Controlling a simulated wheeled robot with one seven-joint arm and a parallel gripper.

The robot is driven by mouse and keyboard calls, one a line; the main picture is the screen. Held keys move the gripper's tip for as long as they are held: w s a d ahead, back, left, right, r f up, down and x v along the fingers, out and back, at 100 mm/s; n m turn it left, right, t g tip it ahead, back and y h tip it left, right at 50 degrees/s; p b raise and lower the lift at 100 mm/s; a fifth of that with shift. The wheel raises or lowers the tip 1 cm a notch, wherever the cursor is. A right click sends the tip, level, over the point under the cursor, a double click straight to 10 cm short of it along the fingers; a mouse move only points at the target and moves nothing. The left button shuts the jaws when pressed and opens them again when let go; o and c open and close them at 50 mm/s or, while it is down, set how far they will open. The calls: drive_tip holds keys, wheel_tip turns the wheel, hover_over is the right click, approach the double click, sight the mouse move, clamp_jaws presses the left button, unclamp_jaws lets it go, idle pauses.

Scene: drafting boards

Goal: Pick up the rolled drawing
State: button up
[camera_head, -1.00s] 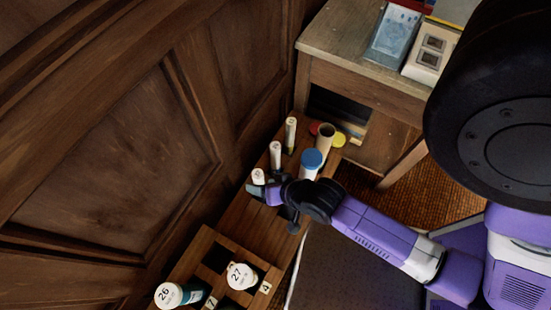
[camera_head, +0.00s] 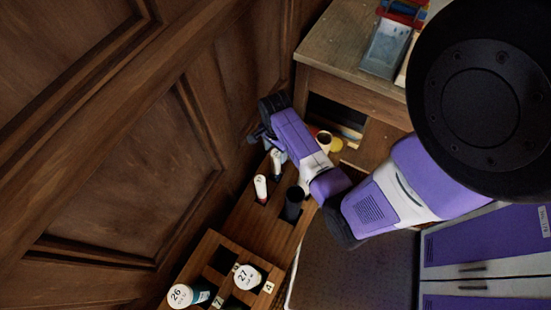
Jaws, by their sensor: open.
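I cannot tell which of the several rolls is the rolled drawing. Two slim white-topped rolls stand upright in the wooden rack (camera_head: 238,222): one nearer (camera_head: 261,187) and one farther (camera_head: 276,161). A wider roll with an open brown top (camera_head: 324,137) stands behind my arm, partly covered. My gripper (camera_head: 259,137) is open above the rack's far end, close to the wood panelling, left of the farther slim roll. Its fingertips are small and dark here.
A wooden desk (camera_head: 340,50) with a blue tray (camera_head: 388,48) is at the back. Carved panelling (camera_head: 140,160) closes off the left. A yellow roll end (camera_head: 336,145) shows under the desk.

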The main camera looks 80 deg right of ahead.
sight(276, 164)
wheel_tip(276, 164, down, 7)
drive_tip(key=shift+s+r, duration=0.15)
idle(0.4)
clamp_jaws()
